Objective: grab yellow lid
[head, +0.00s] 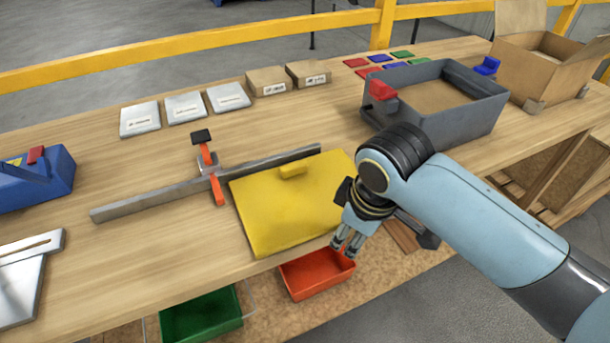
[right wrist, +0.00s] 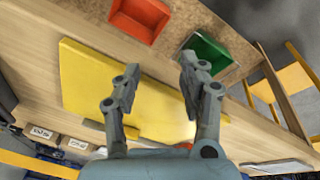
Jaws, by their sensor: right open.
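The yellow lid (head: 290,205) is a flat square plate with a small raised handle bar (head: 293,171) near its far edge. It lies on the wooden table beside the metal bar, close to the table's front edge. My right gripper (head: 346,246) is at the lid's front right corner, pointing down, open and empty. In the right wrist view the lid (right wrist: 90,85) spreads behind the parted fingers (right wrist: 157,88). I cannot tell the exact height of the fingers above the table edge. The left gripper does not show.
A grey box (head: 480,115) stands at the back right, beside an open cardboard box (head: 535,75). A metal bar with an orange clamp (head: 212,175) lies left of the lid. Red (head: 315,275) and green (head: 200,318) bins sit below the front edge. White packets (head: 186,106) lie behind.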

